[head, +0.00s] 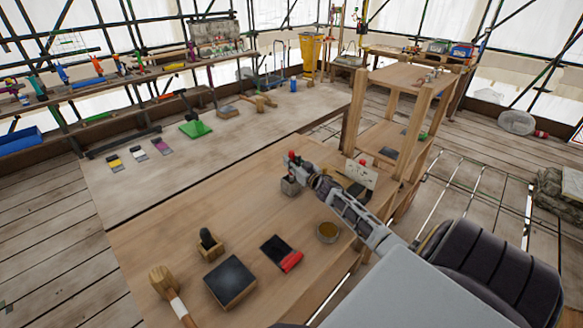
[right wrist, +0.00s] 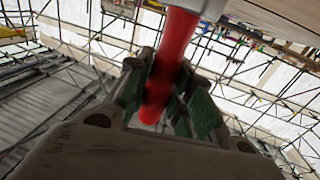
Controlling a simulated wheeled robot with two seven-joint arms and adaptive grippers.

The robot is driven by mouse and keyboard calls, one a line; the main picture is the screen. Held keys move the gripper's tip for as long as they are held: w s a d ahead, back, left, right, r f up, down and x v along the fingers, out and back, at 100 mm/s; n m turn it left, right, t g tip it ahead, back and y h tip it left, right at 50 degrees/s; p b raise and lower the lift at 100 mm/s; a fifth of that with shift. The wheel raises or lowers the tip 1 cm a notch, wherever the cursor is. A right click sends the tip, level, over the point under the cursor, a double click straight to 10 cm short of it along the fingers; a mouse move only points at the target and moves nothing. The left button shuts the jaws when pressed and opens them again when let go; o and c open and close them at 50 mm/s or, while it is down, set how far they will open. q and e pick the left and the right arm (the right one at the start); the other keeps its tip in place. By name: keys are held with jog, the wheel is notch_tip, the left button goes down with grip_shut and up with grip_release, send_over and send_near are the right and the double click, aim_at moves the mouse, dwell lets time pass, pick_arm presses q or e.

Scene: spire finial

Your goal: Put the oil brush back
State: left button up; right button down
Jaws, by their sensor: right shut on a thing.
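My right gripper (head: 297,172) reaches in from the right over the wooden table and is shut on the red handle of the oil brush (head: 292,155). In the right wrist view the red handle (right wrist: 170,60) stands between the green-padded fingers (right wrist: 155,95), with a pale grey part at its upper end. A small grey block-like holder (head: 290,187) is directly below the gripper; whether the brush is in it or above it I cannot tell. A round dish of amber liquid (head: 327,232) stands to the right. My left gripper is not in view.
A white card (head: 361,175) and a wooden shelf frame (head: 405,78) are close to the right of my gripper.

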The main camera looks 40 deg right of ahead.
jog(key=shift+f, duration=1.45)
jog(key=c, duration=1.3)
grip_release()
jog(key=shift+o, duration=0.2)
jog(key=s, duration=1.2)
jog(key=shift+a+r, duration=0.2)
jog(key=shift+a, duration=0.2)
jog(key=shift+f, duration=0.1)
